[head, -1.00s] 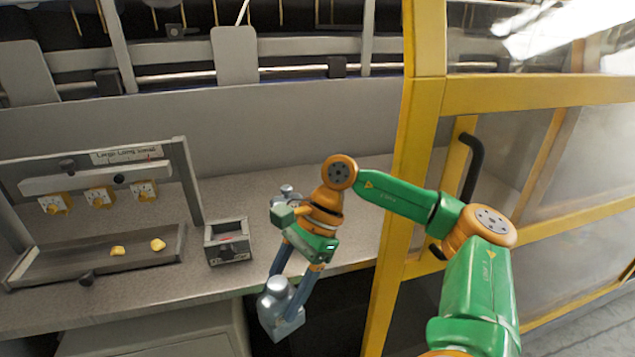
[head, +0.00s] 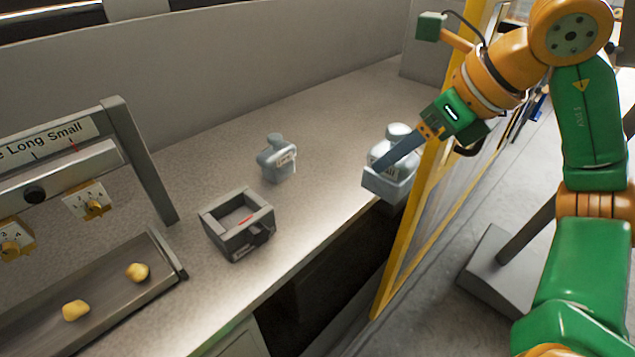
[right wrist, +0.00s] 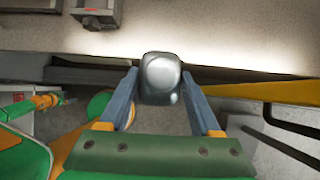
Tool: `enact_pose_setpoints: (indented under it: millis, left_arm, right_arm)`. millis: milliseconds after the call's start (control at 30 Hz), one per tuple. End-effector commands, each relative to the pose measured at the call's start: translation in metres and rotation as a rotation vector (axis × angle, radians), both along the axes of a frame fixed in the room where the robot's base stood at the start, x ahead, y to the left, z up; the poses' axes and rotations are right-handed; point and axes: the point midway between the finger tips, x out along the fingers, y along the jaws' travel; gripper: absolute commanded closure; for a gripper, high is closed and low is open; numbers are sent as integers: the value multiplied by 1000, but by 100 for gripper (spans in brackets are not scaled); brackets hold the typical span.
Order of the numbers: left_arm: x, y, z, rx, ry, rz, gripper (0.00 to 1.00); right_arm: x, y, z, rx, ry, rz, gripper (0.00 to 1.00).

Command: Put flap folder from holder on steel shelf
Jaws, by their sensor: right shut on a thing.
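My right gripper (head: 384,164) is shut on a grey-blue block with a rounded knob on top, which looks like the flap folder (head: 393,182). It is held near the front edge of the grey steel shelf (head: 325,125), beside the yellow door frame. In the right wrist view the flap folder (right wrist: 160,80) sits between the two fingers, overlapping the shelf's edge. A similar grey-blue piece (head: 278,160) stands on the shelf. A dark, square, open-topped holder (head: 238,228) with a red mark stands nearer the shelf's front edge; it looks empty. My left gripper is not seen.
A rack (head: 150,165) with a "Long Small" label and numbered dials stands at the left. Its tray (head: 60,325) holds two yellow pieces (head: 137,272). The yellow door frame (head: 425,200) is close to the held piece.

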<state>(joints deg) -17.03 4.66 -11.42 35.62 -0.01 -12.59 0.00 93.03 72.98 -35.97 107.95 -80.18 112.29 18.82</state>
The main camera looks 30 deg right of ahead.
Motion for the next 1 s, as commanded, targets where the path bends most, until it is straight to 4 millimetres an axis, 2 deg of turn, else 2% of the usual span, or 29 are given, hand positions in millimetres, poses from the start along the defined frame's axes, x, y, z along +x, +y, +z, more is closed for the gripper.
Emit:
enact_pose_setpoints:
  millis: [67, 267, 333, 400, 500, 700, 833, 1000]
  left_arm:
    - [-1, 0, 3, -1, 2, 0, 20]
    - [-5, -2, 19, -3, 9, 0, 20]
    - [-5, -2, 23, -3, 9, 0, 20]
    - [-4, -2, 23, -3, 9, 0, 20]
    - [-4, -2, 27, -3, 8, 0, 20]
    - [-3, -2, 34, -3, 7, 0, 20]
    - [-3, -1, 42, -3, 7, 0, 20]
    - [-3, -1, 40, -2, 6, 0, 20]
  right_arm:
    - [13, 4, -5, 1, 4, -3, 100]
    - [70, 20, -28, 1, 6, -1, 100]
    - [89, 25, -41, 0, 7, -2, 100]
    - [101, 28, -60, 0, 6, -3, 100]
    - [115, 32, -77, 0, 3, -2, 100]
    - [132, 37, -101, -1, 5, -2, 100]
    - [131, 35, -123, -1, 3, -2, 100]
    - [131, 36, -129, 1, -1, -2, 100]
